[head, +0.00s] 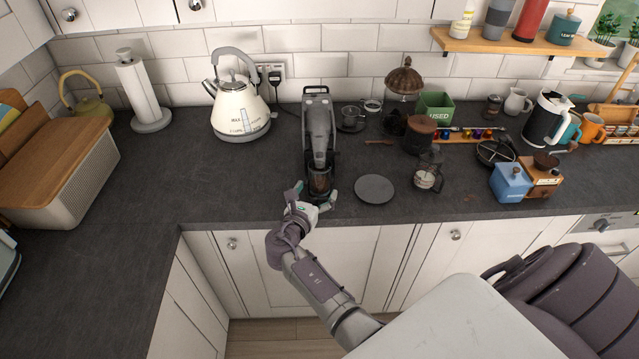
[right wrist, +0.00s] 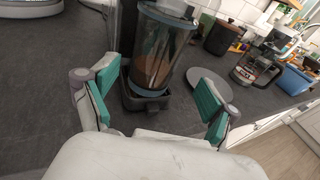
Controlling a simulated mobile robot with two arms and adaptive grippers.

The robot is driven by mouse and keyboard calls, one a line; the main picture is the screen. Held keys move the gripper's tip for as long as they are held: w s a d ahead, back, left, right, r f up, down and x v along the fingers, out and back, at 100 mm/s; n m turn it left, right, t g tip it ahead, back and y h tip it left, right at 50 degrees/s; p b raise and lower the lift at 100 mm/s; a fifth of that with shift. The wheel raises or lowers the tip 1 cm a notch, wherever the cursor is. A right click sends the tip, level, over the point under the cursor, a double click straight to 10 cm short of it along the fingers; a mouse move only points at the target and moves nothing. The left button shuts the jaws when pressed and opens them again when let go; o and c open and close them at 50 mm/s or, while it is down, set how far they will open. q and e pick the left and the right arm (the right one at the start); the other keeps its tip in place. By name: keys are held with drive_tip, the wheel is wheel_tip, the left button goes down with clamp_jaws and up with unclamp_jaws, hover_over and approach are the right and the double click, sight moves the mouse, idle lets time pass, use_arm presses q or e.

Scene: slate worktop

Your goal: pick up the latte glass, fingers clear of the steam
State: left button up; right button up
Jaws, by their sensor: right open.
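The latte glass (head: 320,181) stands upright at the front foot of a grey and black coffee machine (head: 319,130). In the right wrist view the glass (right wrist: 160,52) is clear with brown content and stands on a dark drip tray (right wrist: 146,97). My right gripper (head: 315,193) is at the worktop's front edge, just in front of the glass. Its teal finger pads (right wrist: 155,88) are spread wide, one to each side of the glass, with gaps between. The top of the glass is cut off or hidden by the machine. I see no steam. My left gripper is not in view.
A round dark plate (head: 375,188) lies right of the machine, with a glass press (head: 426,178) beyond it. A cream kettle (head: 240,110) stands at the back left. Blue (head: 510,183) and brown grinders are farther right.

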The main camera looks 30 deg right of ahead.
sight(316, 186)
drive_tip(key=b+x, duration=0.2)
drive_tip(key=x, duration=0.1)
drive_tip(key=b+x, duration=0.1)
drive_tip(key=shift+w+f, duration=0.2)
drive_tip(key=shift+w, duration=0.3)
drive_tip(key=shift+w+d, duration=0.25)
drive_tip(key=shift+d, duration=0.05)
drive_tip(key=shift+r, duration=0.1)
drive_tip(key=shift+s, duration=0.1)
drive_tip(key=shift+a, duration=0.1)
drive_tip(key=c, duration=1.4)
drive_tip(key=shift+c, duration=0.3)
drive_tip(key=shift+r, duration=0.15)
